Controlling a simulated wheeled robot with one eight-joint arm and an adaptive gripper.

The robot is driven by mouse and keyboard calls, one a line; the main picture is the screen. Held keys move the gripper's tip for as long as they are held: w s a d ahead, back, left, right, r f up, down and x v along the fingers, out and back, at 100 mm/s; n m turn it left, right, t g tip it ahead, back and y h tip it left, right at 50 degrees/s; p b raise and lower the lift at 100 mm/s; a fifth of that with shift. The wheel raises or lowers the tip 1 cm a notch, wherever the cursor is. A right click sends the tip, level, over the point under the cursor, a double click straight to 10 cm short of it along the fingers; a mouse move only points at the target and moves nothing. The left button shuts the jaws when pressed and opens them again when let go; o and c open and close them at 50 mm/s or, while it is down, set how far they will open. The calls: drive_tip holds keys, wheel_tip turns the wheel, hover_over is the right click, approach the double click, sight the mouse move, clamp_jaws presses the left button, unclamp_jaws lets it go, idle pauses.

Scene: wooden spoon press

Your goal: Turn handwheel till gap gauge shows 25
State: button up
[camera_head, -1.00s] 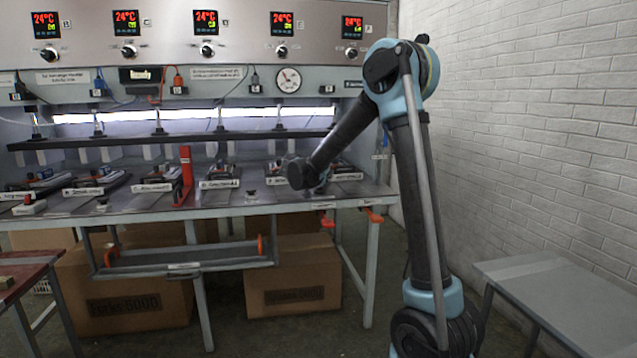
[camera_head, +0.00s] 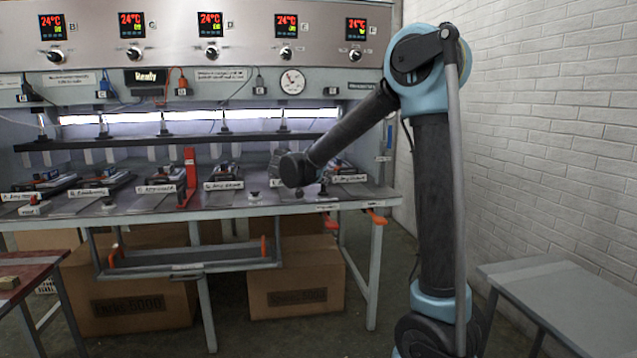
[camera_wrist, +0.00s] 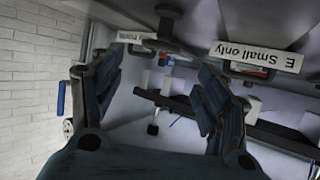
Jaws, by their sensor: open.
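My gripper (camera_wrist: 155,95) is open and empty in the wrist view, its two dark fingers wide apart. In the head view it is mostly hidden behind my wrist, over the right part of the press bench. No handwheel can be made out for certain. A round dial gauge (camera_head: 292,81) with a white face is on the press panel; its reading is too small to tell. A dark knob-like part (camera_wrist: 168,20) and a label, "E Small only" (camera_wrist: 262,53), appear inverted in the wrist view, beyond the fingers.
The press bench (camera_head: 230,211) bears several labelled spoon stations and an upright red bracket (camera_head: 190,172). Orange clamps (camera_head: 375,216) hang at its front right. A grey table (camera_head: 570,285) stands at right, a dark red table (camera_head: 30,268) at left. Cardboard boxes (camera_head: 300,285) lie below.

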drive_tip(key=shift+v, duration=1.25)
drive_tip(key=s+d+f+g, duration=0.2)
drive_tip(key=s+d, duration=0.4)
drive_tip(key=d, duration=0.3)
drive_tip(key=s+d+f+n+g, duration=0.1)
drive_tip(key=s+d+f+g, duration=0.1)
drive_tip(key=s+d, duration=0.5)
drive_tip(key=s+d+f+g, duration=0.2)
drive_tip(key=s+d+f, duration=0.15)
drive_tip(key=d, duration=0.75)
drive_tip(key=s+d+f+n+g+y, duration=0.1)
drive_tip(key=s+f, duration=0.5)
drive_tip(key=s, duration=0.6)
drive_tip(key=s+d+f+n+g+y, duration=0.2)
drive_tip(key=s+f, duration=0.5)
drive_tip(key=s, duration=0.6)
drive_tip(key=shift+d+f+g+y, duration=0.25)
drive_tip(key=shift+d+g+y, duration=0.45)
drive_tip(key=shift+w+f, duration=0.2)
drive_tip(key=shift+w, duration=0.2)
